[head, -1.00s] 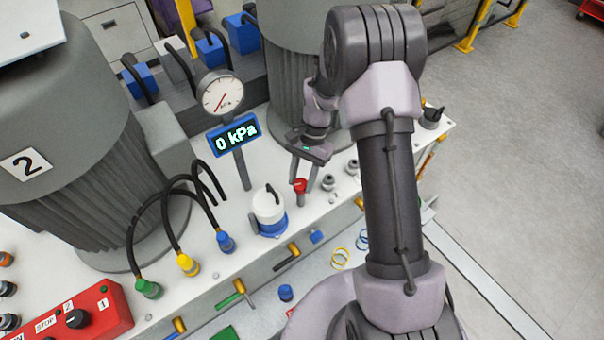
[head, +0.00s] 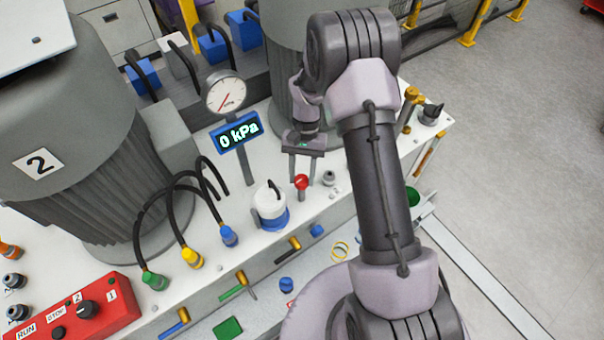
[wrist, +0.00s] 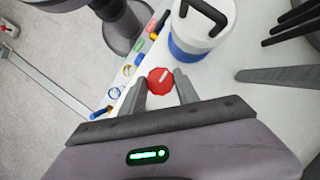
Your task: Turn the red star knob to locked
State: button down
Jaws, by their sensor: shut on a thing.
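The red star knob (head: 301,182) stands on the white bench top, right of the white-and-blue canister. In the wrist view the red star knob (wrist: 160,81) shows its top with a pale pointer line slanting up to the right. My gripper (head: 302,178) is over it, with one finger on each side. In the wrist view my gripper (wrist: 159,84) has its fingers shut on the knob's sides. I cannot make out any locked or unlocked mark beside the knob.
The white-and-blue canister (head: 270,206) with a black handle stands close left of the knob. A gauge post with a 0 kPa display (head: 236,132) rises behind it. Small grey fittings (head: 328,178) sit just right. Black hoses (head: 185,190) arch at the left.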

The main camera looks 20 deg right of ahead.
jog(key=c, duration=0.9)
grip_release()
jog(key=p+v, duration=0.3)
jog(key=v, duration=0.9)
jog(key=shift+r, duration=0.15)
jog(key=s+a+r+t+b, duration=0.2)
jog(key=s+r+b, duration=0.15)
jog(key=r, duration=0.25)
jog(key=s+a+r+t+b, duration=0.2)
jog(key=s+r+t+b, duration=0.1)
jog(key=s+r, duration=0.25)
jog(key=s+a+t+b, duration=0.2)
jog(key=s+t+b, duration=0.3)
jog(key=s, duration=0.9)
jog(key=shift+s+f+n, duration=0.25)
jog(key=shift+f+n, duration=0.05)
jog(key=shift+n, duration=0.1)
